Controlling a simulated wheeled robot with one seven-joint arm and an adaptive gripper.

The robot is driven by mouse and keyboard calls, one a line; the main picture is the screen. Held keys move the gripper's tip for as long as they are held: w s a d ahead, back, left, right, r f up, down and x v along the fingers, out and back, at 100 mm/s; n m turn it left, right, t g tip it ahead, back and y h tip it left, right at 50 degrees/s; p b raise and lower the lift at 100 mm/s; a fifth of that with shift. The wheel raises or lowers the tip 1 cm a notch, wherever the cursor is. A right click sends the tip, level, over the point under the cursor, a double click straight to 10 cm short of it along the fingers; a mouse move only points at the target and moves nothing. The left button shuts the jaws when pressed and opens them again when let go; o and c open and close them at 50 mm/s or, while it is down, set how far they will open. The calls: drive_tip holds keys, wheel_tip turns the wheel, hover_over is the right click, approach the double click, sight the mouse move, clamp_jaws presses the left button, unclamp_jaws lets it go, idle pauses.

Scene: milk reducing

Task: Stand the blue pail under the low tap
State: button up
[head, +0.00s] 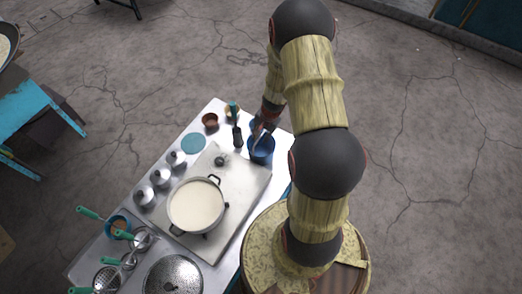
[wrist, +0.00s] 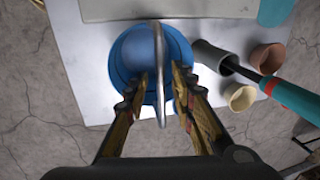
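The blue pail (head: 263,153) stands on the pale tabletop near its far right corner, beside the cooktop slab. In the wrist view the pail (wrist: 121,72) is seen from above, and a thin silver bar (wrist: 160,75), probably its handle seen edge-on, crosses over its mouth. My gripper (wrist: 161,88) is over the pail, its two fingers apart on either side of the bar, with gaps visible. In the head view my gripper (head: 266,118) reaches down to the pail and is partly hidden by my arm. I cannot make out the low tap in either view.
A pot of white liquid (head: 196,207) sits on the cooktop slab (head: 238,183). A dark holder with a teal-handled tool (head: 237,138) and small brown bowls (head: 210,120) stand left of the pail. Grey lidded cans (head: 160,178) line the left side. Pans and utensils crowd the front.

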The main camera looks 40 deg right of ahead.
clamp_jaws()
idle(0.8)
